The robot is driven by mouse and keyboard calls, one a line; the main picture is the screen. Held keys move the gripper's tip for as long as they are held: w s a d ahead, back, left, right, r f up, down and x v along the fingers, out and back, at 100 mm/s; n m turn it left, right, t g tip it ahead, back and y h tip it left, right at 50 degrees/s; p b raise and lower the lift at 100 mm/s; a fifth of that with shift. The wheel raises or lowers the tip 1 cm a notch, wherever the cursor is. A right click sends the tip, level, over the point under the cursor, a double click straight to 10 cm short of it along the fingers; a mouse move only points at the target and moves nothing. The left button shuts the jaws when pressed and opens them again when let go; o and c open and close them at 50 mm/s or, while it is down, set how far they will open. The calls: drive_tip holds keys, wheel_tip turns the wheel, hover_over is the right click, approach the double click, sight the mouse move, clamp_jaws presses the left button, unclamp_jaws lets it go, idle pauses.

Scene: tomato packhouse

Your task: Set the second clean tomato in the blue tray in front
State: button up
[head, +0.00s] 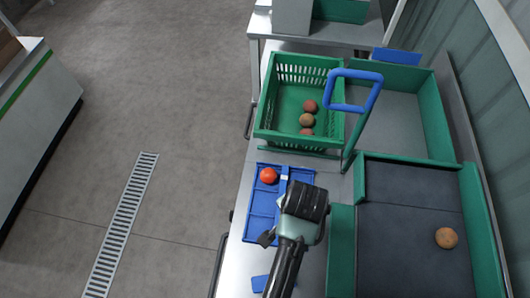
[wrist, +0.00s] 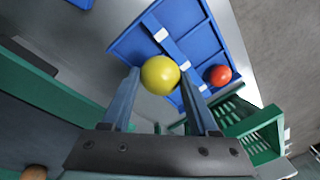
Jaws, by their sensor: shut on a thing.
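My gripper (head: 304,203) is shut on a yellow tomato (wrist: 160,75), which sits between the fingertips in the wrist view. In the head view my gripper hides this tomato. The blue tray (head: 259,224) lies on the metal bench, below and to the left of my gripper. The wrist view shows the tray (wrist: 195,41) beyond the held tomato, with white marks on its dividers. A red tomato (head: 268,175) rests in the far left part of the tray and also shows in the wrist view (wrist: 217,75). Whether the held tomato touches the tray cannot be told.
A green crate (head: 262,128) with several dull reddish and brownish tomatoes stands behind the tray. A blue loop handle (head: 355,75) rises beside it. On the right, a green-walled dark belt (head: 400,235) carries one orange-brown tomato (head: 446,238). Open floor lies to the left.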

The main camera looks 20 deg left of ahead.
drive_tip(key=s+a+f+m, duration=0.1)
drive_tip(key=a+m, duration=0.1)
drive_tip(key=m, duration=0.1)
drive_tip(key=s+a+f+m+h, duration=0.1)
drive_tip(key=a+f+m, duration=0.1)
drive_tip(key=m, duration=0.1)
drive_tip(key=s+a+f+m, duration=0.1)
drive_tip(key=a+f+m, duration=0.1)
drive_tip(key=a+m, duration=0.1)
drive_tip(key=shift+s+f+h, duration=0.1)
drive_tip(key=shift+s+h, duration=0.1)
drive_tip(key=shift+h, duration=0.1)
drive_tip(key=shift+f+b, duration=0.35)
drive_tip(key=shift+f, duration=0.8)
idle(0.3)
drive_tip(key=o, duration=1)
drive_tip(key=c, duration=0.3)
drive_tip(key=shift+c, duration=0.2)
